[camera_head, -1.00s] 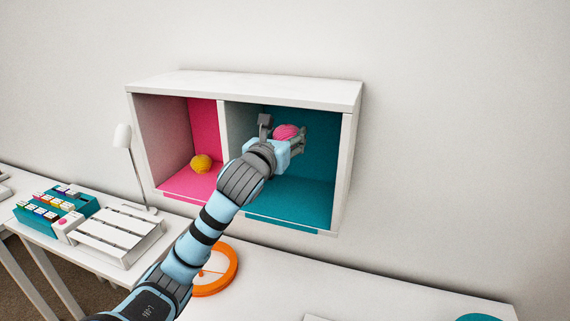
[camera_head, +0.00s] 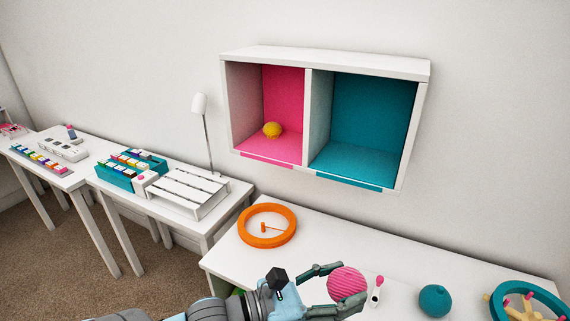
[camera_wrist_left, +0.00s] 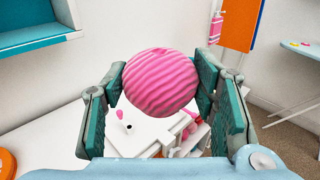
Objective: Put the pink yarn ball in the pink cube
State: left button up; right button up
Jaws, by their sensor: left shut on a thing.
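The pink yarn ball (camera_head: 346,283) is held between the fingers of my left gripper (camera_head: 330,289), above the white table at the bottom of the head view. In the left wrist view the ball (camera_wrist_left: 160,82) sits between the teal finger pads. The pink cube (camera_head: 283,95) is the left compartment of the white wall shelf, with a yellow yarn ball (camera_head: 272,130) on its floor. The teal compartment (camera_head: 370,115) to its right is empty. My left gripper is below and in front of the shelf, apart from it. My right gripper is not in view.
On the white table (camera_head: 330,235) are an orange ring (camera_head: 267,225), a small pink-tipped white item (camera_head: 377,291), a teal ball (camera_head: 434,300) and a teal-yellow wheel. A lamp (camera_head: 203,120) stands left of the shelf. The space before the shelf is clear.

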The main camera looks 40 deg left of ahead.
aim_at(274, 148)
jog(key=u, duration=0.4)
jog(key=k, duration=0.5)
jog(key=u, duration=0.9)
jog(key=i, duration=0.55)
jog(key=z, duration=0.85)
jog(key=i, duration=0.85)
jog(key=z, duration=0.1)
